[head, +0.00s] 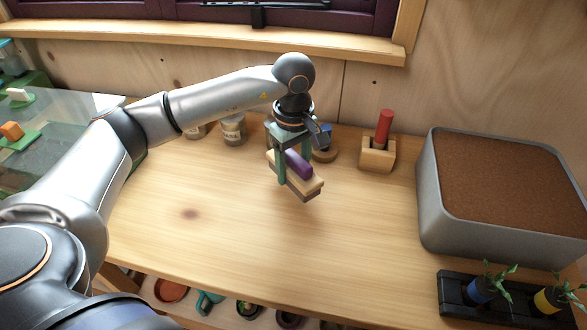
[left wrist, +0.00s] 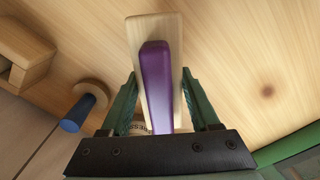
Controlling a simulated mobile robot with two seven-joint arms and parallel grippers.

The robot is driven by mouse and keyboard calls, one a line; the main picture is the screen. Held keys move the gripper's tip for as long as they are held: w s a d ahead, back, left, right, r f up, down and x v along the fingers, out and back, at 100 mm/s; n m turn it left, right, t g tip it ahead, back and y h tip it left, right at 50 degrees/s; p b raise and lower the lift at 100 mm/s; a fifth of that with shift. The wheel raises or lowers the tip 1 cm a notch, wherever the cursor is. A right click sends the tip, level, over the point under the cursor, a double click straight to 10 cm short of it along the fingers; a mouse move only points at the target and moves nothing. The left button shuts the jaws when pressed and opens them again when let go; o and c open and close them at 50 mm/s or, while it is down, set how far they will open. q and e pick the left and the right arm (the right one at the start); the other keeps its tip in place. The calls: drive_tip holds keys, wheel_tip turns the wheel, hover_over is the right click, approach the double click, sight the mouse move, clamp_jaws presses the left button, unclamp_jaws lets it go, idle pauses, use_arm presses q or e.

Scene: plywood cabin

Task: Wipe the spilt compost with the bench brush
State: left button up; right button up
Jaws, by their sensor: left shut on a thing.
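The bench brush (head: 309,187) has a purple grip on a pale wooden block, with a darker layer under it. My left gripper (head: 293,166) is shut on its purple grip and holds it over the middle of the bench, seemingly a little above the top. In the left wrist view the brush (left wrist: 156,75) sits between the two green fingers of the left gripper (left wrist: 160,98). I see no clear spilt compost on the bench; a brown spot (head: 190,214) at left looks like a wood knot. My right gripper is not in view.
A grey tub (head: 429,205) of brown compost stands at right, behind a black seedling tray (head: 452,287). A wooden block with a red-handled tool (head: 383,128), a blue-handled wooden disc (head: 326,154) and jars (head: 233,130) stand along the back. The bench's front middle is clear.

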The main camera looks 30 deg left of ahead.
sight(294, 155)
use_arm(q)
wheel_tip(294, 155, up, 2)
drive_tip(key=shift+r+p, duration=0.1)
drive_tip(key=shift+p, duration=0.35)
drive_tip(key=shift+r+p, duration=0.5)
drive_tip(key=shift+r, duration=0.3)
